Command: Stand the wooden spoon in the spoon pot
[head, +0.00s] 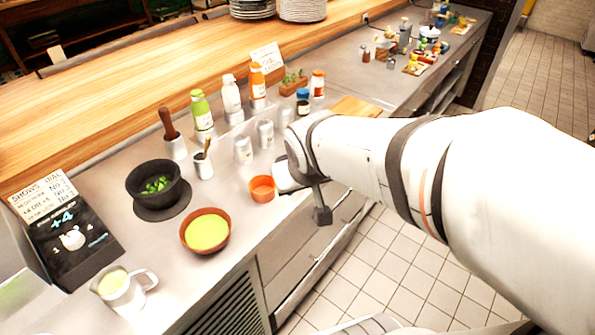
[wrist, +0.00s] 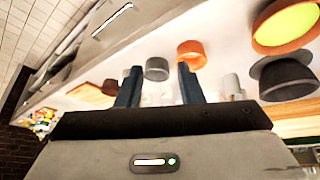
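No wooden spoon is clearly recognisable. In the head view, a thick brown wooden handle (head: 168,122) stands up from a white pot (head: 175,148) behind the dark mortar; I cannot tell if it is a spoon or a pestle. A second small white pot (head: 203,166) in front of it holds thin utensils (head: 207,148). I cannot tell which is the spoon pot. My gripper (wrist: 158,88) is open in the wrist view, with its two blue-grey fingers apart and nothing visibly held. In the head view it is over the counter's front edge, right of the orange bowl, partly hidden by my arm.
On the counter are a mortar with green leaves (head: 155,185), a bowl of green sauce (head: 207,232), a small orange bowl (head: 262,189), a jug (head: 122,290) and white shakers (head: 243,149). Bottles (head: 202,110) line the back. A cutting board (head: 355,108) lies farther right.

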